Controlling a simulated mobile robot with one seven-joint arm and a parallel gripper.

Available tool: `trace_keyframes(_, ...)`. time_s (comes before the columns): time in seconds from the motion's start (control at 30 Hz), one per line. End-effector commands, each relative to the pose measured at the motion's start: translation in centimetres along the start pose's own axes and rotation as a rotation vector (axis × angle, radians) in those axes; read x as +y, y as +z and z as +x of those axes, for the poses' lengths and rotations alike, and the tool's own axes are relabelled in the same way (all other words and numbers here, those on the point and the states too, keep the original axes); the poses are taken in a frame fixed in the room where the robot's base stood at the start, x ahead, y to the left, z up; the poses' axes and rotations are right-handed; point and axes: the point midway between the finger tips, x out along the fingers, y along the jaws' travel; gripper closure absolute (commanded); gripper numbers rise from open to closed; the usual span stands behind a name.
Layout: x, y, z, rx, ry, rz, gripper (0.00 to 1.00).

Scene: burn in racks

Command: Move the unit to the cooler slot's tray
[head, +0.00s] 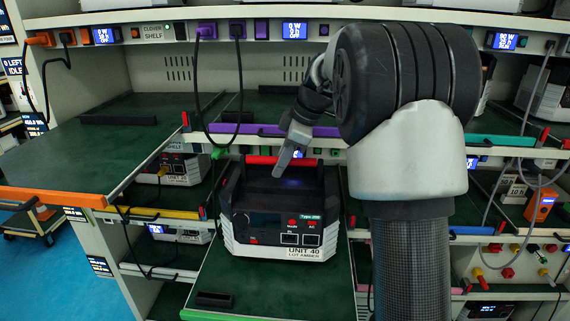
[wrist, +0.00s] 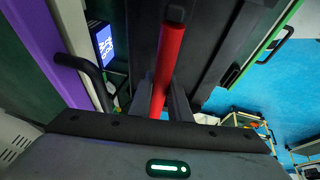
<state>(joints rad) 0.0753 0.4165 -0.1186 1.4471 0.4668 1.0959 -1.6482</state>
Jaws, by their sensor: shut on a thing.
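Unit 40 (head: 278,222), a dark and white box labelled "LUT AMBER", is upright over a pulled-out green tray (head: 240,290) at lower centre in the head view. Whether it touches the tray is not clear. My gripper (head: 285,165) is at the unit's top and shut on its red handle (wrist: 170,65); in the wrist view the handle runs between the fingers. I cannot tell which tray is the cooler slot's.
A purple-edged tray (head: 262,131) lies just above and behind the unit. Purple-plugged cables (head: 205,32) hang from the upper panel on the left. Other units, such as the one on the yellow-edged shelf (head: 172,170), and a cart (head: 40,222) are around. My arm covers the right centre.

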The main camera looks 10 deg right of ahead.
Motion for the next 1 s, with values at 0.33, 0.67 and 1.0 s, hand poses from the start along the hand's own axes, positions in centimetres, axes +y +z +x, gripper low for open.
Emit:
trace_keyframes(0.33, 0.1, -0.1, 1.8, 0.005, 0.009, -0.001, 1.0)
trace_keyframes(0.67, -0.1, 0.4, 2.9, 0.006, 0.012, -0.002, 1.0)
trace_keyframes(1.0, -0.4, 0.8, 3.6, 0.0, -0.001, 0.0, 0.65)
